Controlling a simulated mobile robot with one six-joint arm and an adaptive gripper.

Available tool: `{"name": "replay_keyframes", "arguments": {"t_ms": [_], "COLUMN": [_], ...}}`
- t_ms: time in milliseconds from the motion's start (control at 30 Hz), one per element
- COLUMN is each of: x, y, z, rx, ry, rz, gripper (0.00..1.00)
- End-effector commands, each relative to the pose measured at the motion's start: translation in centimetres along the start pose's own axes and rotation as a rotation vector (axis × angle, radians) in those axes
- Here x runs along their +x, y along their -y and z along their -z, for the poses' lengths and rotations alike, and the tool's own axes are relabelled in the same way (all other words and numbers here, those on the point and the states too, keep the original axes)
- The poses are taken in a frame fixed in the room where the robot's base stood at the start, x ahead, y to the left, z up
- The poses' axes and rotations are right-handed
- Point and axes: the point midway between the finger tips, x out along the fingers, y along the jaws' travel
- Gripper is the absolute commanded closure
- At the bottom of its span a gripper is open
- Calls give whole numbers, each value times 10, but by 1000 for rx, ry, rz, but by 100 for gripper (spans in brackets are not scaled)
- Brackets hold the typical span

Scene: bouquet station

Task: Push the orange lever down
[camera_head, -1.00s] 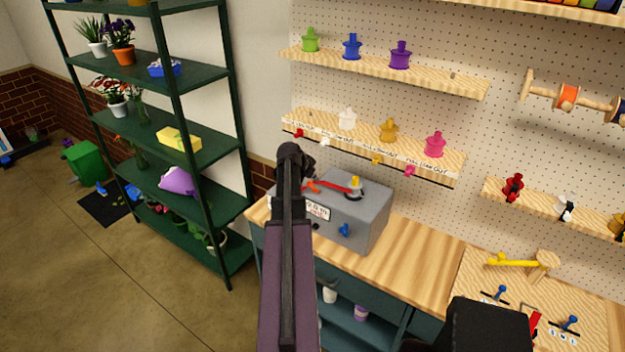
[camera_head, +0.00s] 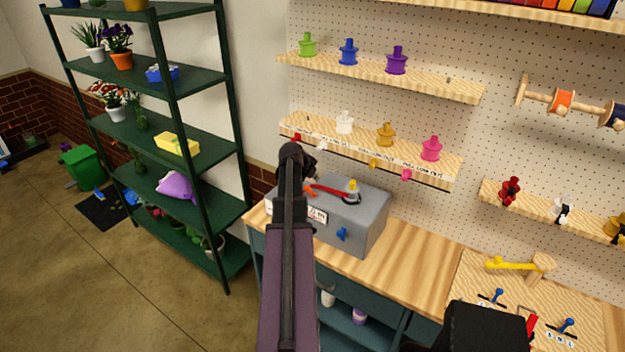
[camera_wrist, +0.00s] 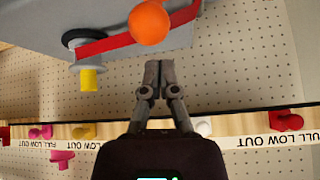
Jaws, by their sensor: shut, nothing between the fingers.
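The lever is a red bar (camera_head: 332,191) with an orange ball knob (camera_head: 308,190), on top of a grey box (camera_head: 362,222) on the workbench. In the wrist view, which looks upside down, the orange knob (camera_wrist: 149,22) is large at the top edge, with the red bar (camera_wrist: 108,46) running left to a dark round pivot beside a yellow peg (camera_wrist: 88,78). My gripper (camera_wrist: 158,68) is shut and empty, its fingertips just beside the knob in the picture, with a visible gap. In the head view my arm hides most of the gripper.
A pegboard shelf (camera_head: 440,176) with coloured pegs and labels runs behind the box, close to my gripper. A blue knob (camera_head: 341,234) is on the box's front. A green plant rack (camera_head: 188,75) stands left. The bench top (camera_head: 415,262) right of the box is clear.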

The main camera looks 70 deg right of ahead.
Motion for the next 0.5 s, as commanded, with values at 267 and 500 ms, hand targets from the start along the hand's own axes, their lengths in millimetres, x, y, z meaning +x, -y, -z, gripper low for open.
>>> {"name": "replay_keyframes", "arguments": {"t_ms": [267,500], "x": [-10,-38], "y": [2,3], "z": [24,20], "rx": [0,-2], "ry": [0,0], "rz": [1,2], "gripper": [100,100]}}
